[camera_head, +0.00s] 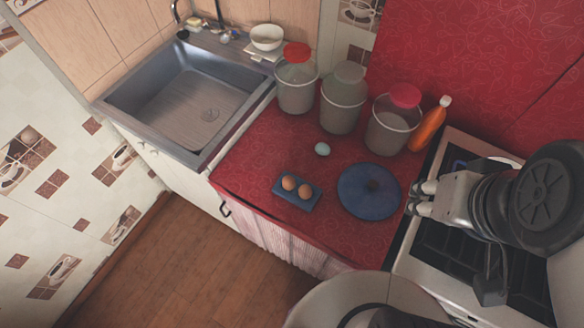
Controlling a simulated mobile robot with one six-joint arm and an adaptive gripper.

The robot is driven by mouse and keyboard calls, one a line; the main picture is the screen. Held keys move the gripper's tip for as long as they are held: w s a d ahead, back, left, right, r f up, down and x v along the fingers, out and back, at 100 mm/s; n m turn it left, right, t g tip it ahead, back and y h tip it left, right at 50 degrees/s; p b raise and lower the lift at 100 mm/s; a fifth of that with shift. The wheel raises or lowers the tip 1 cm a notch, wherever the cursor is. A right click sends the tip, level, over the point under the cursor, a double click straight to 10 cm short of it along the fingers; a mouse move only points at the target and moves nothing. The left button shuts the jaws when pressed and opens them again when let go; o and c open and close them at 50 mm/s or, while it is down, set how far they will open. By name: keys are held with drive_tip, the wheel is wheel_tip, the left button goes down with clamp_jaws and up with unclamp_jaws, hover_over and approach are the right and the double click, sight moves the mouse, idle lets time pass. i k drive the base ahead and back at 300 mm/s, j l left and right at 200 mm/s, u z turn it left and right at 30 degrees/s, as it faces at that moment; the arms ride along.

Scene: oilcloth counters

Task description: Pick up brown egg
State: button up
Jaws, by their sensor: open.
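Two brown eggs sit side by side in a small blue tray (281,194) on the red counter, one brown egg on the left (289,183) and one brown egg on the right (305,191). A pale greenish egg (322,149) lies on the counter behind the tray. My gripper (416,198) is open and empty, over the stove's left edge and to the right of the eggs.
The round blue lid (369,190) lies on the counter (252,165). Three lidded containers (343,98) and an orange bottle (429,125) stand along the back. A metal sink (190,105) is at left, and the stove (436,262) is at right.

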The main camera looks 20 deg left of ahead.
sight(288, 182)
drive_tip(key=l+z, duration=0.15)
drive_tip(key=z, duration=0.8)
drive_tip(key=u, duration=2.15)
drive_tip(key=i+j+z, duration=0.2)
drive_tip(key=z, duration=0.3)
drive_tip(key=i+j+z, duration=0.1)
drive_tip(key=j+z, duration=0.4)
